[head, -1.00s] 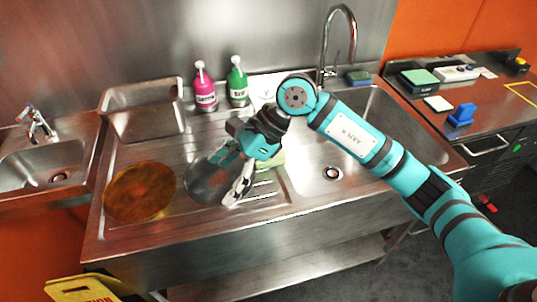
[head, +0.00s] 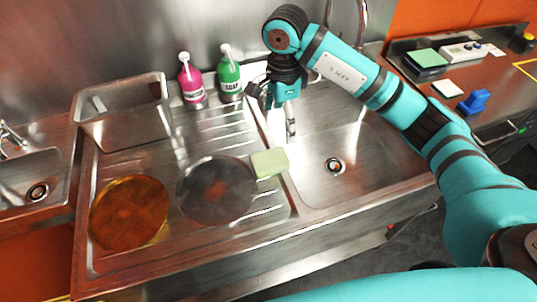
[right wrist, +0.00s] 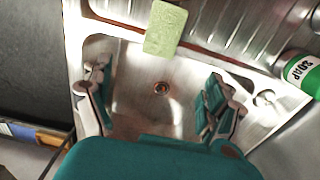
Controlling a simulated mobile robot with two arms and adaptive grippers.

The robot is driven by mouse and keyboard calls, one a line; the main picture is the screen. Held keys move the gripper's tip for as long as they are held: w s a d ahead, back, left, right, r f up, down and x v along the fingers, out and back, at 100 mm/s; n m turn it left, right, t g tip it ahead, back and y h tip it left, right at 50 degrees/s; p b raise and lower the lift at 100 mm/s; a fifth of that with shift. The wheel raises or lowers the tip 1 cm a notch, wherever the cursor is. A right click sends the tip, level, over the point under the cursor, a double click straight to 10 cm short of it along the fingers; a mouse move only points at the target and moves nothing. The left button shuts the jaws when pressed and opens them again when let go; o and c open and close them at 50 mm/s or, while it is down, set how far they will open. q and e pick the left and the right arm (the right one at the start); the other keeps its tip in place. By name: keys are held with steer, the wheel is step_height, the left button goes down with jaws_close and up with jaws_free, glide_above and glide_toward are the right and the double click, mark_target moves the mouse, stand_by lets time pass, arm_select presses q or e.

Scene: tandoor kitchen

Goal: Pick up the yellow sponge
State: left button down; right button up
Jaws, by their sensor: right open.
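The yellow sponge (head: 270,163), a pale yellow-green block, lies at the edge between the ribbed drainboard and the sink basin, right beside the dark round pan. It also shows at the top of the right wrist view (right wrist: 165,28). My right gripper (head: 284,122) is open and empty above the left part of the basin, behind the sponge and apart from it. In the right wrist view its two fingers (right wrist: 158,88) are spread wide, with the sponge beyond them. My left gripper is not in view.
On the drainboard are the dark pan (head: 216,190), an orange-brown round pan (head: 129,212) and a metal bin (head: 124,112). A pink bottle (head: 191,82) and a green soap bottle (head: 230,75) stand at the back. The sink basin (head: 335,140) looks empty.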

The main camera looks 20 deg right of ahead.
steer(key=p, duration=0.2)
glide_above(277, 157)
steer(key=f, duration=0.5)
steer(key=shift+s+d+f, duration=0.15)
steer(key=shift+d+f, duration=0.15)
step_height(277, 157, down, 3)
steer(key=shift+r+p, duration=0.1)
steer(key=shift+p, duration=0.25)
steer(key=shift+a+f+p, duration=0.1)
steer(key=shift+f+p, duration=0.35)
steer(key=shift+f, duration=0.35)
steer(key=f+p, duration=0.1)
steer(key=f, duration=0.1)
steer(key=f+p, duration=0.1)
steer(key=shift+w+a+f, duration=0.15)
steer(key=shift+w+f, duration=0.05)
steer(key=shift+f, duration=0.65)
steer(key=c, duration=0.7)
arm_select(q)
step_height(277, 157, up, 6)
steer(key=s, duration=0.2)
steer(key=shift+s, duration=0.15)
arm_select(e)
steer(key=shift+c, duration=0.9)
